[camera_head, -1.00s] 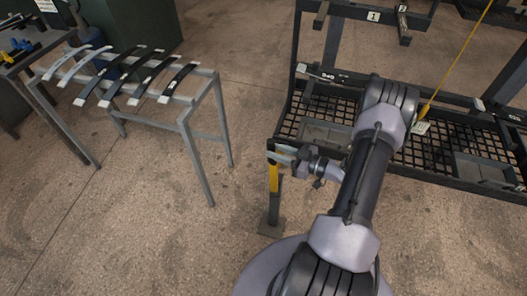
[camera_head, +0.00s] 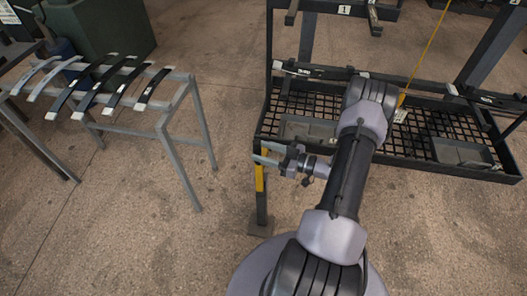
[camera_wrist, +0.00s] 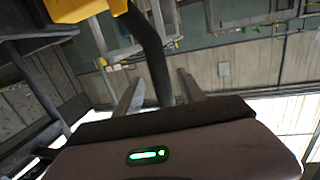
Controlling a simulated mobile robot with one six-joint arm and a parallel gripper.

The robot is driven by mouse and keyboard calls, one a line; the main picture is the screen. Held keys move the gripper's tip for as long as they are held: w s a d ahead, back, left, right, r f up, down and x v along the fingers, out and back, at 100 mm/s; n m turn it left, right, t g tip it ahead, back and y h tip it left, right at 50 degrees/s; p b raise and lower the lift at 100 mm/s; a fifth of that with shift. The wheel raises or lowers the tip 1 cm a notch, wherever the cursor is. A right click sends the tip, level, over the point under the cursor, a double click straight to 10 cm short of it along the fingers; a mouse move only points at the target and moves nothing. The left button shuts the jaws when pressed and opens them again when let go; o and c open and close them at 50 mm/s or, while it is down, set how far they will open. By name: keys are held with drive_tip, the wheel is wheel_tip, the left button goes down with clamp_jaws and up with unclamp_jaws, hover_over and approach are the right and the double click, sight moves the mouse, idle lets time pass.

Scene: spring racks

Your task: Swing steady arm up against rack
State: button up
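A dark upright post with a yellow sleeve (camera_head: 260,178) stands at the rack's front left corner, its foot plate on the floor; it looks like the steady arm. The black rack (camera_head: 434,168) with a mesh tray stands behind it. My gripper (camera_head: 264,154) is at the post's upper part, beside the rack's front edge. In the wrist view my two fingers (camera_wrist: 159,92) are apart, with a dark bar (camera_wrist: 152,50) between them. Gaps seem to show on both sides of the bar. A yellow part (camera_wrist: 85,8) is above it. My arm hides part of the rack.
A grey stand (camera_head: 168,130) at the left carries several curved leaf springs (camera_head: 100,88). A green cabinet (camera_head: 103,32) stands behind it. A yellow cord (camera_head: 425,52) hangs down to the rack. The floor between stand and rack is clear.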

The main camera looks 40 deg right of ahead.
drive_tip(key=p+v, duration=0.4)
drive_tip(key=v, duration=1.3)
drive_tip(key=shift+s, duration=0.2)
drive_tip(key=shift+d, duration=0.1)
